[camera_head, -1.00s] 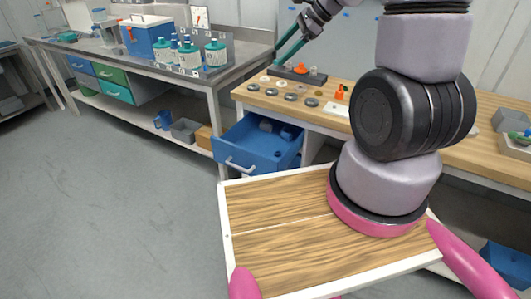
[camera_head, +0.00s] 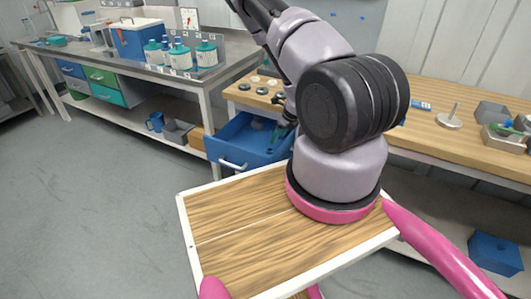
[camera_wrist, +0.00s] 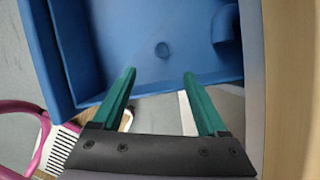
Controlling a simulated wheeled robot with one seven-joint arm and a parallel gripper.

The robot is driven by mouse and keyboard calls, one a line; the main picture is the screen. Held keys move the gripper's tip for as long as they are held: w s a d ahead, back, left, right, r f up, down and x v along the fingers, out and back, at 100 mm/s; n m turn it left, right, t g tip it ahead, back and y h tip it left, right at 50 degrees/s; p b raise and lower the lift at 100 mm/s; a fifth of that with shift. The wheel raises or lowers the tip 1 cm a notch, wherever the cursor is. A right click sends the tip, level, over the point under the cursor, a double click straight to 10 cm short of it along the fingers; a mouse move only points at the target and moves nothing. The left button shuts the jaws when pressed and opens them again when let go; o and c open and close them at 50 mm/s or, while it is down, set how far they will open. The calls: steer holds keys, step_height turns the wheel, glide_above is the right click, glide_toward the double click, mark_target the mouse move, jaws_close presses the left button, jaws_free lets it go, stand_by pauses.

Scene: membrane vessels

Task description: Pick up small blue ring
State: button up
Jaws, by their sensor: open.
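A small blue ring (camera_wrist: 162,50) lies on the floor of the open blue drawer (camera_wrist: 110,50) in the wrist view. It is almost the same blue as the drawer. My gripper (camera_wrist: 160,73) has its two green fingers spread, with nothing between them. In the wrist view the fingertips point into the drawer and the ring appears just beyond them, roughly between their lines. In the head view the drawer (camera_head: 226,150) hangs open under the wooden bench, and my arm partly hides the gripper there.
A larger blue curved part (camera_wrist: 226,28) lies in the drawer, right of the ring. The wooden bench (camera_head: 430,140) runs above the drawer. A metal bench (camera_head: 130,55) with several teal-capped bottles stands at the left. The grey floor (camera_head: 90,200) before it is clear.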

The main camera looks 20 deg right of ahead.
glide_above(272, 151)
steer(key=s, duration=0.2)
steer(key=f, duration=0.4)
steer(key=shift+s+d+f, duration=0.15)
steer(key=shift+d, duration=0.1)
steer(key=shift+w+x, duration=0.1)
steer(key=shift+x, duration=1.25)
steer(key=shift+w+x, duration=0.15)
steer(key=shift+x, duration=1.2)
steer(key=shift+d, duration=0.15)
jaws_close()
